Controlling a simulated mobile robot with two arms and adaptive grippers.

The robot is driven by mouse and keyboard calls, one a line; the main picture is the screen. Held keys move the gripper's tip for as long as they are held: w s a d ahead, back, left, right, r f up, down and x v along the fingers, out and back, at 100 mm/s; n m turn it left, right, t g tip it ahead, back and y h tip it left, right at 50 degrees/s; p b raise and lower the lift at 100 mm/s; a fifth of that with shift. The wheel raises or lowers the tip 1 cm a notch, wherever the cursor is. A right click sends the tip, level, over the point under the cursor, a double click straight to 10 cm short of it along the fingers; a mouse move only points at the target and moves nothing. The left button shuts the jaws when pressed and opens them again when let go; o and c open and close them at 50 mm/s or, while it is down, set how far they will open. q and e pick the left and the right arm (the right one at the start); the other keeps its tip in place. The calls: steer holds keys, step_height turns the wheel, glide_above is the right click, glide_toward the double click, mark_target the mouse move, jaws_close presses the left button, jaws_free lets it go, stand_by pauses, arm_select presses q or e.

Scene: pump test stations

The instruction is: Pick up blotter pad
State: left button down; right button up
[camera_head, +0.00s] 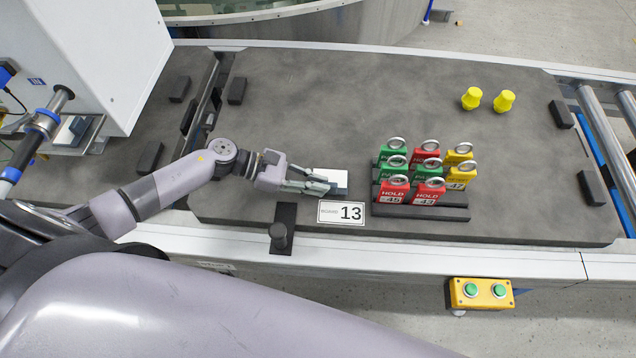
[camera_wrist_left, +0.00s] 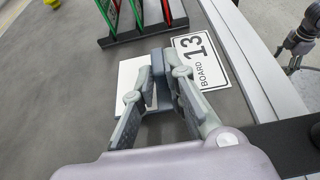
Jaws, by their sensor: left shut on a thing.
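The blotter pad is a small white block (camera_head: 337,178) lying on the dark grey board, just behind the "BOARD 13" label (camera_head: 342,212). It also shows in the left wrist view (camera_wrist_left: 127,73), partly hidden by the fingers. My left gripper (camera_head: 325,184) reaches in from the left and is shut on the pad's near part, low over the board; its fingers also show in the left wrist view (camera_wrist_left: 158,68). I cannot tell whether the pad is clear of the board. A dark jointed part at the right edge of the wrist view looks like my right gripper (camera_wrist_left: 302,38); its fingers are unclear.
A rack (camera_head: 420,209) of green, red and yellow tags with rings stands right of the pad. Two yellow plugs (camera_head: 487,100) stand at the back right. A black post (camera_head: 280,235) is at the front edge. The middle back of the board is clear.

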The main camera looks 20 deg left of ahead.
arm_select(q)
steer(key=s+a+r+n+t+y+p, duration=0.1)
steer(key=r+n+t+p, duration=0.1)
steer(key=r, duration=1.1)
steer(key=s+a+r+n+t+y+p, duration=0.1)
steer(key=s+a+r+n+t+p, duration=0.1)
steer(key=r, duration=1.1)
steer(key=shift+a+r, duration=0.25)
steer(key=shift+f, duration=0.1)
steer(key=w+d+f+m+g+h+b, duration=0.1)
steer(key=d+f+m+g+h+b, duration=0.1)
steer(key=d+m+g, duration=0.3)
steer(key=shift+n+t, duration=0.5)
steer(key=shift+w+a+f+b, duration=0.25)
steer(key=shift+w+f, duration=0.1)
steer(key=shift+f, duration=0.55)
steer(key=shift+w+a+f+b, duration=0.3)
steer(key=shift+f, duration=0.55)
steer(key=shift+w+a+f+b, duration=0.25)
steer(key=shift+w+f, duration=0.1)
steer(key=shift+f, duration=0.55)
